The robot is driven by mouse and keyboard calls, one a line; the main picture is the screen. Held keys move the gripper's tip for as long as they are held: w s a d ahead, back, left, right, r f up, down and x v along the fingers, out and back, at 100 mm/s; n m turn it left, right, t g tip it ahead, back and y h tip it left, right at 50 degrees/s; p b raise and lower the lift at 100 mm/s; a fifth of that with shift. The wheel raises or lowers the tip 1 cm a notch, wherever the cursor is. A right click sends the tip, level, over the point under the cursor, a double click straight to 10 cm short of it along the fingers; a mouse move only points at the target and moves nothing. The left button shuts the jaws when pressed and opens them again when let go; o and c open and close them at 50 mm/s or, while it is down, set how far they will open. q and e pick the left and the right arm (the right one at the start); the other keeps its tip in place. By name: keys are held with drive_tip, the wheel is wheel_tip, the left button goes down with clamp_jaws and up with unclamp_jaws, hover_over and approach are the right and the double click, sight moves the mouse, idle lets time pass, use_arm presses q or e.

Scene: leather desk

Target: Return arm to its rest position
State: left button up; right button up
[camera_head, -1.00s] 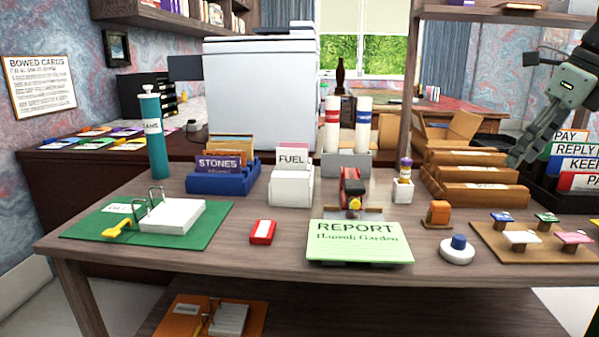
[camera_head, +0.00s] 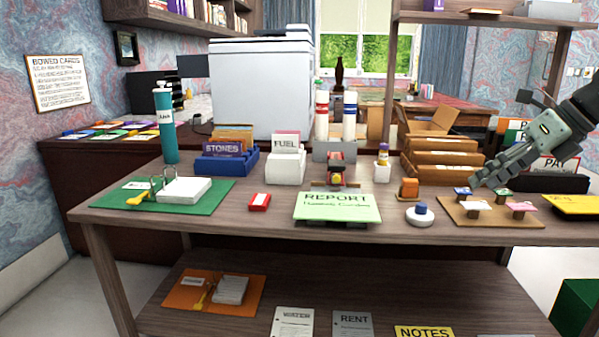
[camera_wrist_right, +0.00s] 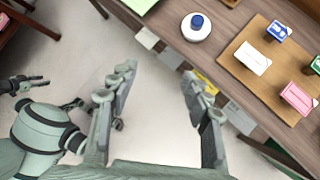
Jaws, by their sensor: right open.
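My right arm comes in from the right edge of the head view. Its gripper (camera_head: 478,182) is in the air near the right end of the desk (camera_head: 300,228), close to the board of small stamps (camera_head: 480,215). In the right wrist view the gripper (camera_wrist_right: 158,76) has its two fingers spread wide with nothing between them. Pale floor and the desk's front edge show beyond the fingertips. My left gripper is not in the head view.
On the desk are a green report pad (camera_head: 338,207), a round white holder with a blue top (camera_head: 420,214), wooden trays (camera_head: 440,160) and a green binder (camera_head: 120,197). A lower shelf (camera_head: 300,270) holds papers. Open floor (camera_wrist_right: 150,140) lies before the desk.

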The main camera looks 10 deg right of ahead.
drive_tip(key=w+a+f+m+t+y, duration=0.1)
drive_tip(key=w+a+f+m+t, duration=0.2)
drive_tip(key=f+m, duration=0.35)
drive_tip(key=w+a+f+m+t+y, duration=0.1)
drive_tip(key=w+f+m+t, duration=0.2)
drive_tip(key=f+m+t, duration=0.3)
drive_tip(key=s+f+m+g+h, duration=0.1)
drive_tip(key=s+f+m+h, duration=0.35)
drive_tip(key=f+m, duration=0.5)
drive_tip(key=s+f+m+g+h, duration=0.1)
drive_tip(key=s+f+m+h, duration=0.4)
drive_tip(key=f, duration=0.8)
drive_tip(key=s+a+f+m+g+y, duration=0.1)
drive_tip(key=s+a+f+m+g, duration=0.3)
drive_tip(key=s+a+f, duration=0.4)
drive_tip(key=s+a+f+m+g, duration=0.5)
drive_tip(key=s+a+f, duration=0.3)
drive_tip(key=s, duration=0.4)
drive_tip(key=shift+s+a+f+m+g+y, duration=0.25)
drive_tip(key=shift+a+f+m+g+y, duration=0.1)
drive_tip(key=shift+a+g, duration=0.15)
drive_tip(key=shift+d, duration=0.15)
